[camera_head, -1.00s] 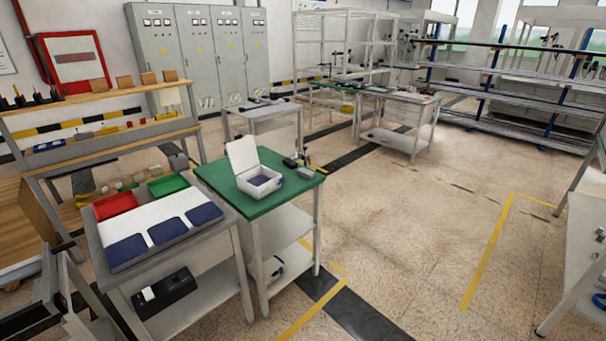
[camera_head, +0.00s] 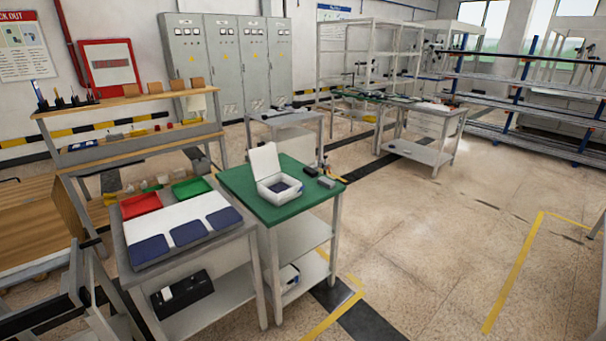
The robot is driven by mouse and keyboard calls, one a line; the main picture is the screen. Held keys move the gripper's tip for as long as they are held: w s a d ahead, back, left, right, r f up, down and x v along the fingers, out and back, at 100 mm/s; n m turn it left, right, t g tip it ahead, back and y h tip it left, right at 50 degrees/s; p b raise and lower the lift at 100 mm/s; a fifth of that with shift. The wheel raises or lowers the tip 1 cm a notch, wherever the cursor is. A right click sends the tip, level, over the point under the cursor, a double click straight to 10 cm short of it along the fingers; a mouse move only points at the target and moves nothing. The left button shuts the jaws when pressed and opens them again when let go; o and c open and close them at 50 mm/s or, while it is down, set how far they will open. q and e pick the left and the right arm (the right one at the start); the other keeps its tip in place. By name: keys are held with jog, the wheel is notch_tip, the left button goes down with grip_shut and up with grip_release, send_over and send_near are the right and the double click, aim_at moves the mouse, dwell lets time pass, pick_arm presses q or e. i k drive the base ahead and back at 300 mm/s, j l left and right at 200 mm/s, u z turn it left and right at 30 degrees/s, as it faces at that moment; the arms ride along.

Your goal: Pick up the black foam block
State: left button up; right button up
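A small black block (camera_head: 309,170) lies on the green-topped table (camera_head: 262,209), near its back right corner. It may be the black foam block, but it is too small for me to tell the material. A grey block (camera_head: 326,182) lies just in front and to the right of it. An open white box (camera_head: 280,190) with its lid up stands to the left of both. Neither of my grippers is in view.
A grey table (camera_head: 134,278) with red (camera_head: 140,204) and green (camera_head: 191,187) trays and several blue pads adjoins the green-topped table on the left. A wooden-shelved bench (camera_head: 140,146) stands behind. Open floor (camera_head: 420,260) lies to the right.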

aim_at(309, 172)
jog(key=i+l+u, duration=0.15)
jog(key=u, duration=0.25)
jog(key=i+l+u, duration=0.15)
jog(key=u, duration=0.3)
jog(key=l+u, duration=0.4)
jog(key=i+l+u, duration=0.2)
jog(key=l, duration=0.95)
jog(key=i+l+u, duration=0.25)
jog(key=l, duration=0.9)
jog(key=l+u, duration=0.2)
jog(key=l, duration=1)
